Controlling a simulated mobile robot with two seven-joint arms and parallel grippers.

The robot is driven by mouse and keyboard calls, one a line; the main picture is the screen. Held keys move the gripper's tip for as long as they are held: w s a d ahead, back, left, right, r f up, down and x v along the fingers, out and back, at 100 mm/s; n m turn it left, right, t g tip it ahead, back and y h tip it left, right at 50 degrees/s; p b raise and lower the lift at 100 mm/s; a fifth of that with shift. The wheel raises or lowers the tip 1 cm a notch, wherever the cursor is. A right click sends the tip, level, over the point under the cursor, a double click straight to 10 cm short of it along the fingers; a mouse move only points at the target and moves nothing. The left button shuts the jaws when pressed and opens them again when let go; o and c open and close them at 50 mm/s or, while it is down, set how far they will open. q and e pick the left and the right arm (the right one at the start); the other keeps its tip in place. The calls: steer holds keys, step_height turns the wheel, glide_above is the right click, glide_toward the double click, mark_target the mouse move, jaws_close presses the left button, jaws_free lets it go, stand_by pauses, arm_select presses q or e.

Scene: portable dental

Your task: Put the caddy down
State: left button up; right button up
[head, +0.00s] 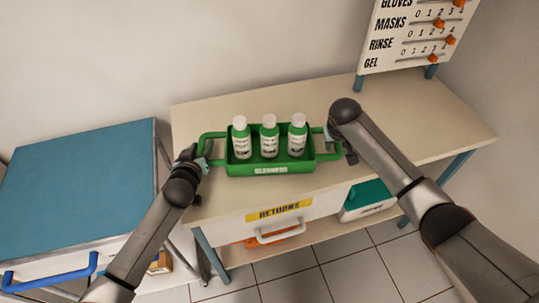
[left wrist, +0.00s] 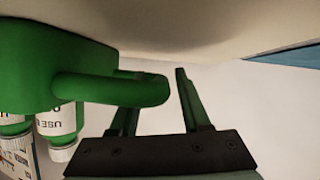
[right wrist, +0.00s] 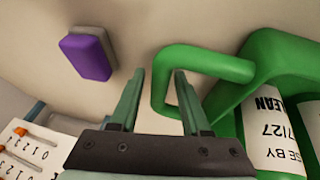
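The green caddy (head: 270,170) stands upright on the beige table and looks to be resting on it. It holds three white-and-green bottles (head: 269,137) in a row. My left gripper (head: 202,160) is at its left handle; in the left wrist view the handle (left wrist: 110,90) reaches between the spread fingers (left wrist: 155,100). My right gripper (head: 335,145) is at its right handle; in the right wrist view the handle's end bar (right wrist: 160,80) lies between the spread fingers (right wrist: 160,100), with gaps visible. In the head view my right arm partly hides that handle.
The beige table (head: 400,110) has bare room right of the caddy. A purple-and-grey block (right wrist: 88,55) lies beyond my right gripper. A blue-topped cart (head: 75,190) stands left. A drawer labelled RETURNS (head: 290,222) is under the front edge. A slider board (head: 415,35) stands at the back right.

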arm_select(q)
steer(key=shift+o, duration=0.4)
arm_select(e)
steer(key=shift+o, duration=0.3)
arm_select(q)
steer(key=shift+s, duration=0.2)
steer(key=v, duration=1.1)
steer(key=shift+s+r, duration=0.2)
arm_select(e)
steer(key=shift+r, duration=0.1)
steer(key=v, duration=1.2)
